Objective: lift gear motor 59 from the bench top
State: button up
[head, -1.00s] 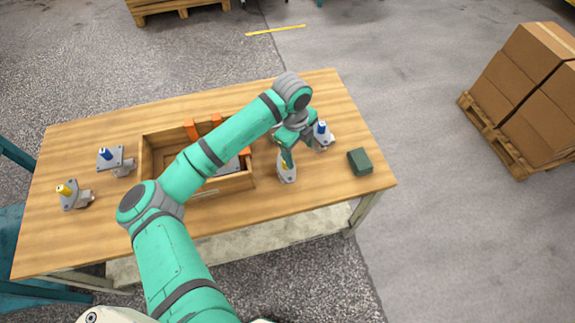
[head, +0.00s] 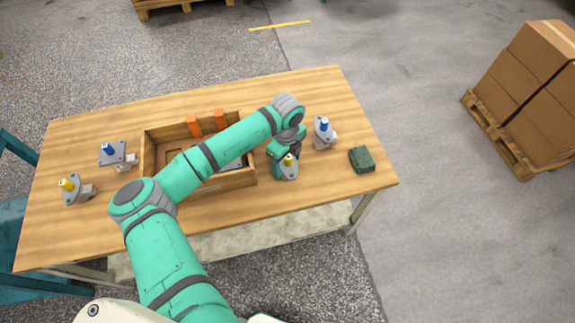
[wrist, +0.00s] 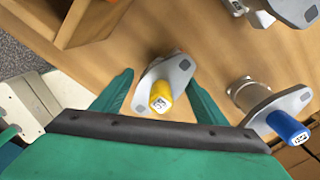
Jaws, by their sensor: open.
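A gear motor with a grey flange and a yellow shaft cap (head: 289,161) stands on the bench top (head: 320,90), right of the wooden tray. In the wrist view the yellow-capped motor (wrist: 160,95) sits between my two fingers; its small cap label looks like 59, though it is hard to read. My gripper (head: 283,158) is open, with a finger on either side of this motor in the wrist view (wrist: 160,85). I cannot tell whether either finger touches it. My gripper and wrist partly hide the motor's far side in the head view.
A blue-capped motor (head: 323,132) stands close by on the right, and also shows in the wrist view (wrist: 286,122). A dark green block (head: 361,159) lies farther right. The wooden tray (head: 238,180) is on the left. Two more motors (head: 112,152) (head: 73,187) stand at the left end.

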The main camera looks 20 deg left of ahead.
jog(key=shift+d+f, duration=0.15)
jog(key=shift+f, duration=0.9)
jog(key=shift+w, duration=0.1)
jog(key=c, duration=1.5)
